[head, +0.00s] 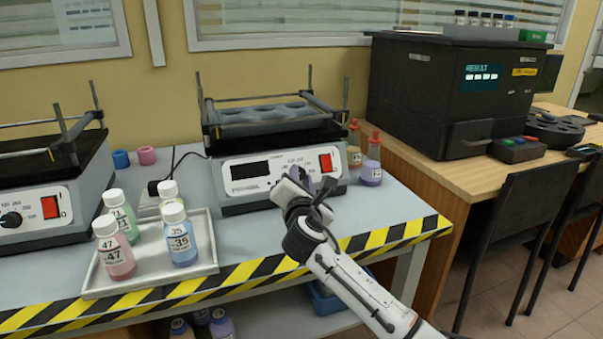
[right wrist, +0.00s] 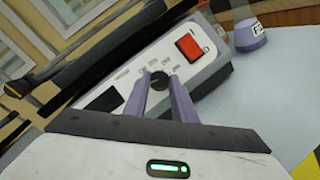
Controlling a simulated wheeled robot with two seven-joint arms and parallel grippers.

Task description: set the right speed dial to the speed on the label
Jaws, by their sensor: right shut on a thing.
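The right shaker (head: 268,150) stands against the wall with a dark display, a red switch and a speed dial on its front panel. My right gripper (head: 309,182) is at this panel and covers the dial in the head view. In the right wrist view the black dial (right wrist: 159,80) sits between the two purple fingertips of my right gripper (right wrist: 158,88), which is shut on it. Speed marks show around the dial but are too small to read. The label under the display (head: 250,186) is too small to read. My left gripper is not in view.
A white tray (head: 205,262) with several numbered bottles stands left of the right shaker. Another shaker (head: 45,190) is at the far left. Bottles with red caps (head: 371,165) stand close to the right of the panel. A striped edge (head: 180,292) borders the table's front.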

